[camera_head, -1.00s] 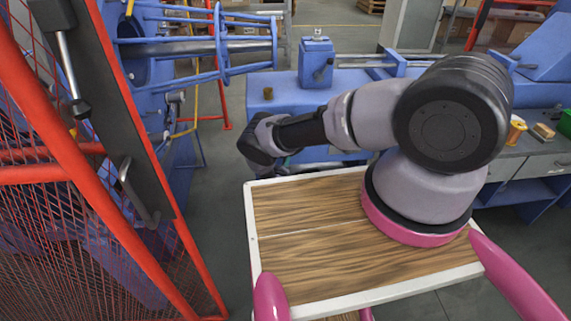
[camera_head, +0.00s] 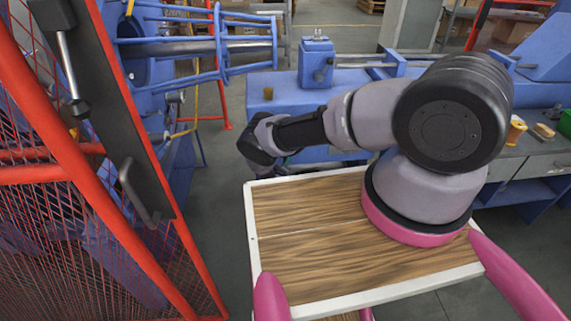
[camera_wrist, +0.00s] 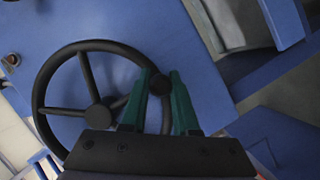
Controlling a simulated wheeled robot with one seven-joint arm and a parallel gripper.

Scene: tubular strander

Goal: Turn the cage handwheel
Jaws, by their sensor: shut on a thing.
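The black cage handwheel (camera_wrist: 97,110) shows in the wrist view, with a round rim, spokes and a hub, in front of a blue machine panel (camera_wrist: 110,22). My gripper (camera_wrist: 160,82) has its two green fingers on either side of the wheel's right rim, by a dark round knob between the fingertips. It is shut on the wheel there. The lower part of the wheel is hidden behind the gripper body. In the head view the wheel and fingertips cannot be made out; my arm reaches toward the blue machine base (camera_head: 285,103).
A red mesh guard door (camera_head: 60,205) with a dark handle (camera_head: 137,190) stands at the left. The blue tubular cage (camera_head: 215,45) is behind it. A bench (camera_head: 525,148) with small items is at the right. Grey floor shows between door and my base.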

